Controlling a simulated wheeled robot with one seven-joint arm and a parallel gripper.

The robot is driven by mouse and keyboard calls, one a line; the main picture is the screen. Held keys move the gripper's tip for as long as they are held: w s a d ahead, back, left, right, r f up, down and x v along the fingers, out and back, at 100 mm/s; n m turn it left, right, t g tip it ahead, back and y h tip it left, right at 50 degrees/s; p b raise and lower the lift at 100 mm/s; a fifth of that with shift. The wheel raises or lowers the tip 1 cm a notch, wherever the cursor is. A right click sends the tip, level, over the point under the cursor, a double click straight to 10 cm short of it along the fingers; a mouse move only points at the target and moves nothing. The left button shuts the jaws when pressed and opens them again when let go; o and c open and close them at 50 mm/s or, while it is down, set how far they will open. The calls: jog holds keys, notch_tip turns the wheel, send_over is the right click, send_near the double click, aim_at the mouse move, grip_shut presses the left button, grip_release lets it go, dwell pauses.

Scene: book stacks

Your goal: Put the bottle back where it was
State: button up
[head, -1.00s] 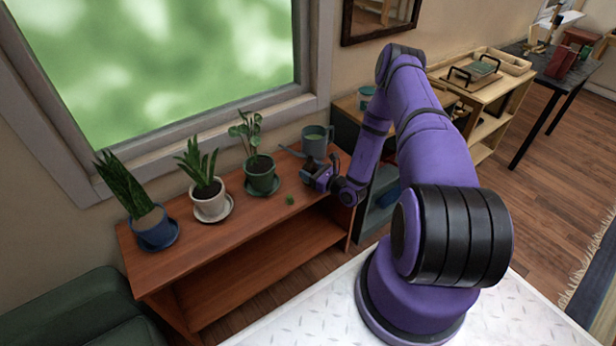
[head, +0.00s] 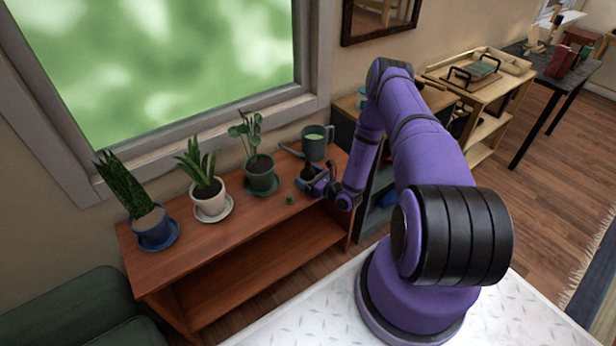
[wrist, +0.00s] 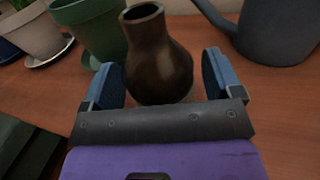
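The brown bottle (wrist: 158,60) stands upright on the wooden shelf top (head: 240,225), its open mouth showing in the wrist view. My gripper (wrist: 160,80) is around it, with one blue finger on each side. The fingers are spread apart; a gap shows between the bottle and the right finger, while the left finger is very close to the bottle's side. In the head view my gripper (head: 316,183) is low over the right end of the shelf top, and the bottle there is small and hard to make out.
A grey watering can (head: 314,147) stands just behind my gripper. Potted plants in a green pot (head: 261,180), a white pot (head: 210,200) and a blue pot (head: 153,232) line the shelf to the left.

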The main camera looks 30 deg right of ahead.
jog(key=shift+r, duration=0.15)
jog(key=v, duration=1.2)
jog(key=w+a+r+n+g+y, duration=0.2)
jog(key=w+a+r+n+y, duration=0.15)
jog(key=r, duration=0.55)
jog(key=w+a+r+n+g+y, duration=0.25)
jog(key=r+n+y, duration=0.25)
jog(key=r, duration=0.4)
jog(key=s+a+r+n+g, duration=0.1)
jog(key=a+r+n+g, duration=0.35)
jog(key=r, duration=0.35)
jog(key=s+a+r+n+g, duration=0.25)
jog(key=r+n+g, duration=0.25)
jog(key=r, duration=0.4)
jog(key=s+a+r+n+g+h, duration=0.2)
jog(key=s+a+r+n+h, duration=0.15)
jog(key=s+r, duration=0.3)
jog(key=s+a+r+n+g+h, duration=0.25)
jog(key=s+a+r+n, duration=0.2)
jog(key=r, duration=0.35)
jog(key=s+d+r+n+t+h, duration=0.2)
jog(key=s+r+n+t+h, duration=0.4)
jog(key=s+r, duration=0.4)
jog(key=s+h, duration=0.1)
jog(key=s, duration=0.3)
jog(key=shift+s+n+t+h, duration=0.15)
jog(key=shift+n+t+h, duration=0.15)
jog(key=shift+t+h, duration=0.05)
